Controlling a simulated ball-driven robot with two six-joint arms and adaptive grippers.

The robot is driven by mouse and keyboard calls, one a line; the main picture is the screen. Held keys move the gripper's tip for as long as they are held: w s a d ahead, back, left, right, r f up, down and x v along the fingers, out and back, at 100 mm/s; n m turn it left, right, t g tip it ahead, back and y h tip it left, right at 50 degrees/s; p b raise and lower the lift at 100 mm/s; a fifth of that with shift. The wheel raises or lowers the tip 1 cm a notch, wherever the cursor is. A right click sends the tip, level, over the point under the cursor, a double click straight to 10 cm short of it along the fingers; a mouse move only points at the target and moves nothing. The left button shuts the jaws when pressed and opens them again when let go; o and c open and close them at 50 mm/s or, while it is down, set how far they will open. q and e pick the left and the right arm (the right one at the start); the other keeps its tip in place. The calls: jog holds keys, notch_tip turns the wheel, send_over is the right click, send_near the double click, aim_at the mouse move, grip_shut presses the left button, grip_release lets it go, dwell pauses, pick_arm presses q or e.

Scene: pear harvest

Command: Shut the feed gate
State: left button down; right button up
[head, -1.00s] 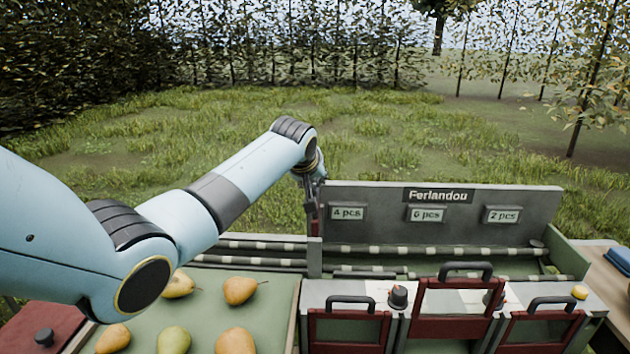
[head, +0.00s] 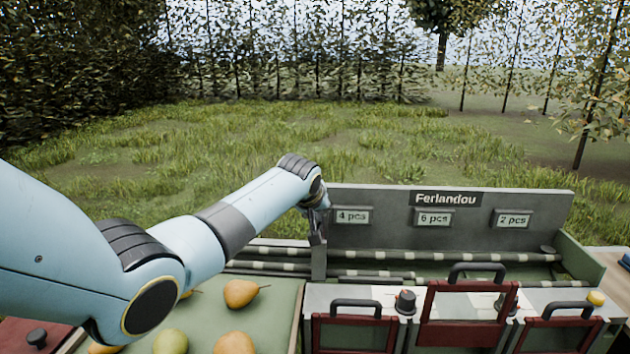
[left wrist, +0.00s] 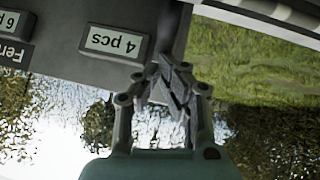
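An upright grey-green plate (head: 319,260), apparently the feed gate, stands at the left of the sorter between the pear tray and the striped rollers. My left gripper (head: 318,228) is just above its top, beside the left end of the sign board. In the left wrist view the gripper (left wrist: 172,80) has its finger pads together, with nothing clearly held between them. Whether it touches the plate cannot be told. My right gripper is not in view.
A green tray (head: 282,292) with several pears (head: 241,293) is at front left. The sign board (head: 385,235) carries "4 pcs", "6 pcs" and "2 pcs" plates. Three red gates with black handles, such as the middle one (head: 460,302), line the front.

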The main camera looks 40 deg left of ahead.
pick_arm(q)
jog(key=w+a+r+p+v, duration=0.1)
jog(key=r+p+v, duration=0.1)
jog(key=v, duration=1.1)
jog(key=s+d+f+m+g+h, duration=0.1)
jog(key=s+d+f+m, duration=0.2)
jog(key=s, duration=0.4)
jog(key=s+d+f+m+g, duration=0.1)
jog(key=s+d+f, duration=0.2)
jog(key=s+f, duration=0.25)
jog(key=s+d+m+g+h, duration=0.1)
jog(key=s+d+m, duration=0.15)
jog(key=s, duration=0.95)
jog(key=s+d+m+g, duration=0.2)
jog(key=s+d, duration=0.2)
jog(key=s, duration=0.8)
notch_tip(320, 180, down, 37)
jog(key=s+a+g+b, duration=0.1)
jog(key=s+a+b, duration=0.1)
jog(key=b, duration=0.9)
jog(key=s+f+b, duration=0.4)
jog(key=s+f, duration=0.5)
jog(key=f, duration=0.3)
jog(key=s+a+f+n+g+b, duration=0.1)
jog(key=s+f+b, duration=0.3)
jog(key=s+f, duration=0.5)
notch_tip(320, 180, down, 4)
jog(key=shift+s+a+r+g+b, duration=0.1)
jog(key=shift+s+a+g+b, duration=0.1)
jog(key=shift+a+g+b, duration=0.1)
